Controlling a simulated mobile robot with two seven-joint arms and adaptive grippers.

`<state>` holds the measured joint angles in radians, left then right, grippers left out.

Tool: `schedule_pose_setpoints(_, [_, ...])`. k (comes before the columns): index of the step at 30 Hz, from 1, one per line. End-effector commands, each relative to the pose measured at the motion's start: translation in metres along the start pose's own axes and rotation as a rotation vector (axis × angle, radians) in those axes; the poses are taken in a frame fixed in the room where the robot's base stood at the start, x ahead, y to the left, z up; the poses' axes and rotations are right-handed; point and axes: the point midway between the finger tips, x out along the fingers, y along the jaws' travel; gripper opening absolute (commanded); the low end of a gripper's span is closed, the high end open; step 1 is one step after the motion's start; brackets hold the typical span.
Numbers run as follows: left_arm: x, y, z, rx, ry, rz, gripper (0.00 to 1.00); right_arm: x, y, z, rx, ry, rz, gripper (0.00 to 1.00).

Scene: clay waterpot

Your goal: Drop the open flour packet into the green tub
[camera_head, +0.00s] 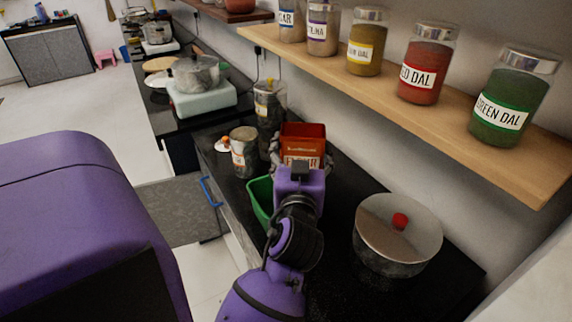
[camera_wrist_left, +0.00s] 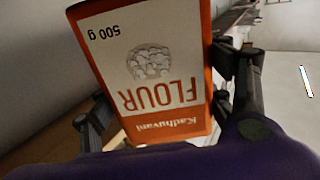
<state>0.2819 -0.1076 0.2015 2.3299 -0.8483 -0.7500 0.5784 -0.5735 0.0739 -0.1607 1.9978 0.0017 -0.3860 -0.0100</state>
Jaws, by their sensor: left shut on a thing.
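The orange and white flour packet (camera_head: 303,140) is held upright in the head view, with its open top facing up. In the left wrist view the flour packet (camera_wrist_left: 150,75) fills the middle, its label upside down. My left gripper (camera_head: 300,163) is shut on the packet, with a finger on each side of it in the left wrist view (camera_wrist_left: 165,95). The green tub (camera_head: 259,200) stands on the black counter, just left of and nearer than the packet. My arm hides much of the tub, so its inside is mostly unseen. My right gripper is not in view.
A canister (camera_head: 243,152) and a tall jar (camera_head: 269,105) stand left of the packet. A lidded pot (camera_head: 396,235) stands on the counter at right. A wooden shelf (camera_head: 400,105) with several labelled jars hangs above. Some counter is clear between packet and pot.

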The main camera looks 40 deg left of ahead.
Motion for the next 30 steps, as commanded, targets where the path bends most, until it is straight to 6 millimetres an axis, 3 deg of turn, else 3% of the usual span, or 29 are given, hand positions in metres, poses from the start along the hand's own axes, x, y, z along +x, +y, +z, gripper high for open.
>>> schedule_pose_setpoints(4, [0.024,-0.028,0.005,-0.003,-0.003,-0.169,0.38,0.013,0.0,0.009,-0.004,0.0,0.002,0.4])
schedule_pose_setpoints(11, [0.036,-0.054,0.006,0.0,0.0,-0.32,0.38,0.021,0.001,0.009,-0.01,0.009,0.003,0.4])
schedule_pose_setpoints(17, [0.037,-0.058,0.013,0.002,0.001,-0.339,0.38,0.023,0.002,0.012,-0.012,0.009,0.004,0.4])
schedule_pose_setpoints(30, [0.037,-0.057,0.061,0.004,0.001,-0.334,0.37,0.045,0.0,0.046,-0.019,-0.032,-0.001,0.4])
